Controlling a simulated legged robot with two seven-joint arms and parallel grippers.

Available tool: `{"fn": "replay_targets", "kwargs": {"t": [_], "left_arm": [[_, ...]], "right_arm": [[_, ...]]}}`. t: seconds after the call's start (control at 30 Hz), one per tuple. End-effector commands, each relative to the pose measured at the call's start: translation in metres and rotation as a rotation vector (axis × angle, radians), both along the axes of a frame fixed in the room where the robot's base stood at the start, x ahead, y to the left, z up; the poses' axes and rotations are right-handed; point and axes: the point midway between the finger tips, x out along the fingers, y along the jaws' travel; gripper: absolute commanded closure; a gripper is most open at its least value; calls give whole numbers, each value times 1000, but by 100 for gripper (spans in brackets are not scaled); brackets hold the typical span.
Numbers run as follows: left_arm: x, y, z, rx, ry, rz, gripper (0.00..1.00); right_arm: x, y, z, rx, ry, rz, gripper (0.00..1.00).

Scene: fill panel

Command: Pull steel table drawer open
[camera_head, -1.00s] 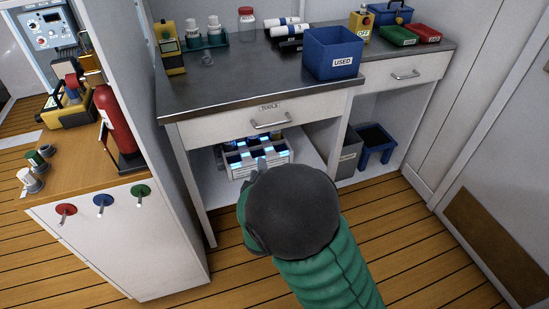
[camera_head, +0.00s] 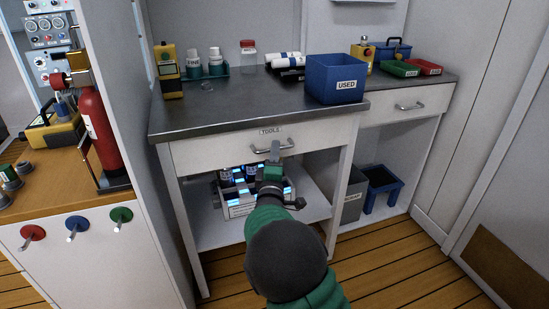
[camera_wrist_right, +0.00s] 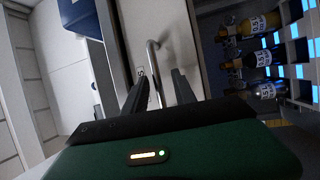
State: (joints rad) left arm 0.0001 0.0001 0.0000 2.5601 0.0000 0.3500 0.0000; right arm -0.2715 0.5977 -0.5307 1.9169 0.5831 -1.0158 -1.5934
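The steel table (camera_head: 230,112) has a white drawer labelled TOOLS (camera_head: 215,150) under its left part, and the drawer looks shut. Its metal bar handle (camera_head: 273,147) also shows in the right wrist view (camera_wrist_right: 153,60). My right gripper (camera_head: 275,152) is just below and in front of the handle. In the right wrist view its two dark fingers (camera_wrist_right: 160,75) are apart, and the handle appears in the gap between them. I cannot tell whether they touch it. My left gripper is not in view.
A caddy of bottles (camera_head: 240,195) stands on the shelf below the drawer. A blue USED bin (camera_head: 337,80) sits on the tabletop. A second drawer (camera_head: 400,107) is at the right. A cabinet with a red extinguisher (camera_head: 100,130) stands at the left. A blue stool (camera_head: 380,185) is below right.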

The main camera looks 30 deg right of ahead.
Motion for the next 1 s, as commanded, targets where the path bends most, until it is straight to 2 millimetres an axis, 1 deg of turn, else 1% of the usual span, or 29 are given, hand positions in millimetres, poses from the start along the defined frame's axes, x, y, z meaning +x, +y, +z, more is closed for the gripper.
{"fn": "replay_targets", "kwargs": {"t": [0.03,0.13,0.4,0.47,0.6,0.67,1.0], "left_arm": [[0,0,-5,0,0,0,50],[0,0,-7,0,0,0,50],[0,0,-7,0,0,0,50],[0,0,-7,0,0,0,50],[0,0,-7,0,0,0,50],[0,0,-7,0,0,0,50],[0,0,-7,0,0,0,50]], "right_arm": [[6,-3,-1,-1,-2,0,67],[13,-8,3,-1,-2,1,67],[15,-9,4,-1,1,2,67],[15,-9,4,-1,1,2,74],[15,-9,4,0,0,2,92],[15,-9,4,0,1,2,100],[14,-9,2,1,3,1,100]]}}
